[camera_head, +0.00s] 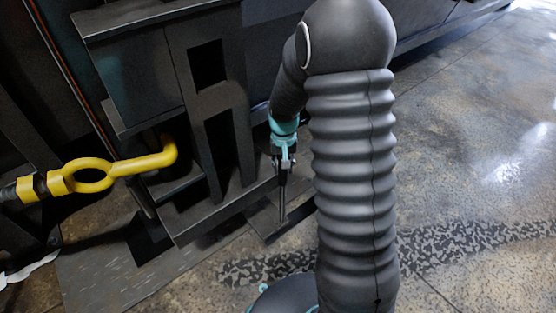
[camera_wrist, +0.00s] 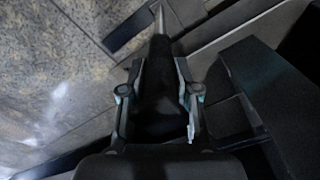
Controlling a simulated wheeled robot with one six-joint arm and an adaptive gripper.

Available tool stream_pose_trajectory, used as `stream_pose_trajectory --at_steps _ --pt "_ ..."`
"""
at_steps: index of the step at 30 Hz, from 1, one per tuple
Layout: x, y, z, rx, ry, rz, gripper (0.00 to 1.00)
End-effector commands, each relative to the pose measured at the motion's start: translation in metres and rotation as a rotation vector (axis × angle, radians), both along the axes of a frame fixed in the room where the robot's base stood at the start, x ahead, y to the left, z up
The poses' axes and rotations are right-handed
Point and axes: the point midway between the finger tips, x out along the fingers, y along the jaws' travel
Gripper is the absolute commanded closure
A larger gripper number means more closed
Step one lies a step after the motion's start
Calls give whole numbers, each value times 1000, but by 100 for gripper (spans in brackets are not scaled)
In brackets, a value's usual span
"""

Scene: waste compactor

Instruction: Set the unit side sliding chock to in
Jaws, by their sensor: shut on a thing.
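My gripper (camera_head: 283,160) points down at the right side of the dark metal unit (camera_head: 155,70). It is shut on a thin upright dark rod (camera_head: 282,200), whose lower end reaches the flat dark plate (camera_head: 268,222) near the floor. The wrist view shows my gripper (camera_wrist: 157,60) around a dark shape with a pale pointed metal tip (camera_wrist: 158,18) beyond the fingers. This rod seems to belong to the sliding chock, but the chock's body and its in or out position cannot be told. The fingers hide the rod's upper part.
A yellow ring-and-hook bar (camera_head: 92,175) sticks out from the unit's left side. The unit's dark upright frame (camera_head: 220,110) stands close to the left of my gripper. The concrete floor (camera_head: 470,150) to the right is open.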

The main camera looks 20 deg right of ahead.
Motion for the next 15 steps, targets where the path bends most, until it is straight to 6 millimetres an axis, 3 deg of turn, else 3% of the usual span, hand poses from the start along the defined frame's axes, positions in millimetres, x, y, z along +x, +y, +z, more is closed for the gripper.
stream_pose_trajectory --at_steps 12,13,15 --pt "-2 2 0 3 -5 -18 100" --pt "-2 2 0 3 -4 -17 62" --pt "-3 2 0 3 -4 -16 44"
